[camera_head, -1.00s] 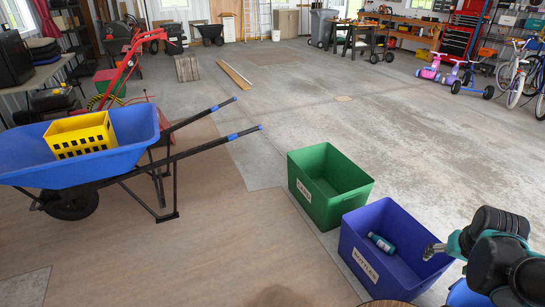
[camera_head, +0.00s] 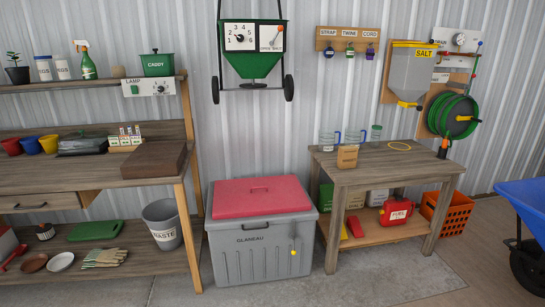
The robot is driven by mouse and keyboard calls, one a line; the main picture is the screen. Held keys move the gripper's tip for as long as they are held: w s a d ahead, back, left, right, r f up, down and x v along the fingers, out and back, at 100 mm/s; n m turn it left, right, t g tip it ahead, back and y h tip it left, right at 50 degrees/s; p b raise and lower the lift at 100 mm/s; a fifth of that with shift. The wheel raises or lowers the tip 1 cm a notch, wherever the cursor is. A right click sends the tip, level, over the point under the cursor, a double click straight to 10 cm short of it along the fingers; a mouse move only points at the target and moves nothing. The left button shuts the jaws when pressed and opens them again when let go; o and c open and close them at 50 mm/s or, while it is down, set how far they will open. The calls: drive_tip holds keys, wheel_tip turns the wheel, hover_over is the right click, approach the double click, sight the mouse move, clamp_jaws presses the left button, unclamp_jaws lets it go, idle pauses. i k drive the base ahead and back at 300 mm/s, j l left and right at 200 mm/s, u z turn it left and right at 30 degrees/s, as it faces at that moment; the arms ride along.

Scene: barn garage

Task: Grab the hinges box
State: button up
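A small light-brown box (camera_head: 347,156) stands on the front edge of the right-hand wooden table (camera_head: 400,170). It has small lettering on its front that is too small to read, so I cannot tell whether it is the hinges box. Other labelled boxes (camera_head: 378,197) stand on that table's lower shelf, partly in shadow; their labels are also unreadable. My gripper is not in view.
Clear jugs (camera_head: 328,140) stand behind the brown box. A grey bin with a red lid (camera_head: 262,240) stands left of the table, beside a workbench (camera_head: 60,178). An orange crate (camera_head: 446,215) and blue wheelbarrow (camera_head: 525,205) are at right. Floor in front is clear.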

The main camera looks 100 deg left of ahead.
sight(347, 155)
drive_tip(key=u, duration=3)
drive_tip(key=i+z, duration=0.15)
drive_tip(key=i, duration=1)
